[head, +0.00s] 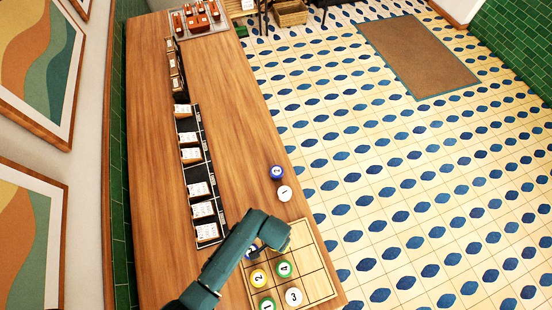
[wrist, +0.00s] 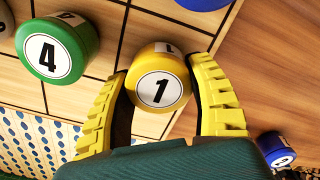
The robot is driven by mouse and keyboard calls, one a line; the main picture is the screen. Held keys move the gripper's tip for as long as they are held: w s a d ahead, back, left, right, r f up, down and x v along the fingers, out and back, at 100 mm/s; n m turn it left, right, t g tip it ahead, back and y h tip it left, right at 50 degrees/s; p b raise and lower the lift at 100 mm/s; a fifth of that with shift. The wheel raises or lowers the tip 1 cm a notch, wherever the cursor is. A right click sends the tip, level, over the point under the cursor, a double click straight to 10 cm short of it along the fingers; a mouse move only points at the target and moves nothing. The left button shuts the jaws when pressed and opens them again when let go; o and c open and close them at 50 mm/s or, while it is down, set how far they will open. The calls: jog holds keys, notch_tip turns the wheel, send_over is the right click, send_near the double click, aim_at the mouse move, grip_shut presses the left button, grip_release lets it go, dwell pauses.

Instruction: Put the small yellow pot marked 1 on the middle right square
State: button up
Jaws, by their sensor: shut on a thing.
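The small yellow pot marked 1 (wrist: 160,88) is between the two yellow fingers of my gripper (wrist: 161,70), which is shut on it. In the wrist view the pot is over the gridded board, beside the green pot marked 4 (wrist: 57,50); I cannot tell whether it touches the board. In the head view my gripper (head: 275,238) is over the far part of the board (head: 322,284) and hides the held pot. The green pot marked 4 also shows in the head view (head: 284,269).
Also on the board are a yellow pot marked 2 (head: 259,278), a white pot marked 3 (head: 293,296), another green pot (head: 267,304) and a mostly hidden blue pot. A blue pot (head: 276,172) and a white pot (head: 284,193) stand on the counter beyond the board.

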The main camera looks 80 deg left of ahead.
jog(key=shift+f, duration=0.15)
jog(key=shift+f, duration=0.15)
jog(key=o, duration=1.2)
notch_tip(320, 180, up, 12)
jog(key=shift+r+p, duration=0.2)
jog(key=shift+p, duration=0.25)
jog(key=shift+w, duration=0.1)
